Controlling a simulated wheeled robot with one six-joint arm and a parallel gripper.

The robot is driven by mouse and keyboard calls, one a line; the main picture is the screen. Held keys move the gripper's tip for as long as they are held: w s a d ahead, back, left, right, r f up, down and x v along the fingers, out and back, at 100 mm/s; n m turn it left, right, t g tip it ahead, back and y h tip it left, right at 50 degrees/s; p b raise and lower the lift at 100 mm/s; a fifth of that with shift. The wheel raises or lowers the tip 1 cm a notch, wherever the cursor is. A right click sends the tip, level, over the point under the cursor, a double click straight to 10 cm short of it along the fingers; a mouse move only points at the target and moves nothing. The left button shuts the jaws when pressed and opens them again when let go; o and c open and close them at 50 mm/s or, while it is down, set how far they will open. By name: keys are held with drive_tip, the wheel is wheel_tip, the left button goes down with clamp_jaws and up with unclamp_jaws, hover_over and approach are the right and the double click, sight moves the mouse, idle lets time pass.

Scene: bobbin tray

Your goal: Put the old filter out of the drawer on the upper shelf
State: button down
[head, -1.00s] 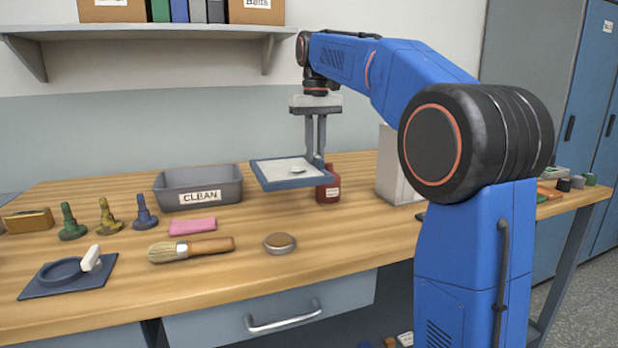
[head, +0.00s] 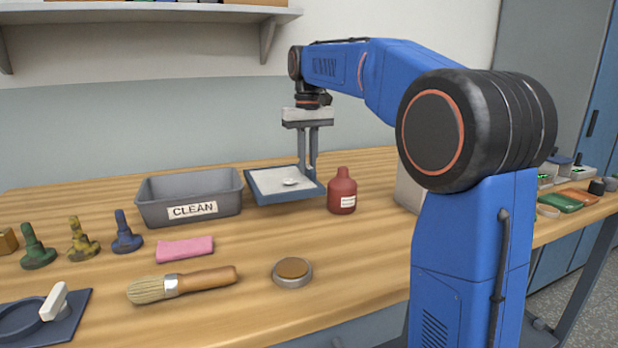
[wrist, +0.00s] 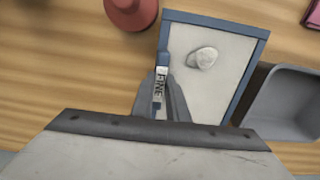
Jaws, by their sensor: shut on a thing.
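The old filter (head: 268,181) is a flat panel with a blue frame, a pale grey face and a small whitish lump on it. My gripper (head: 307,172) is shut on its right edge, fingers pointing down. The filter is level, between the CLEAN bin and the red bottle; I cannot tell whether it touches the bench. In the wrist view the filter (wrist: 232,64) lies beside the fingers (wrist: 162,98), which pinch its frame over a small label. The upper shelf (head: 150,17) is on the wall at top left. Only a sliver of the drawer front (head: 362,332) shows.
The grey CLEAN bin (head: 160,208) is just left of the filter, the red bottle (head: 342,194) just right. A pink block (head: 184,249), a brush (head: 200,281) and a round tin (head: 292,272) lie in front. Boxes partly show on the shelf.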

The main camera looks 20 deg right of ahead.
sight(308, 176)
drive_tip(key=shift+f, duration=2.05)
drive_tip(key=shift+f, duration=0.15)
drive_tip(key=c, duration=1.7)
unclamp_jaws()
drive_tip(key=shift+c, duration=0.2)
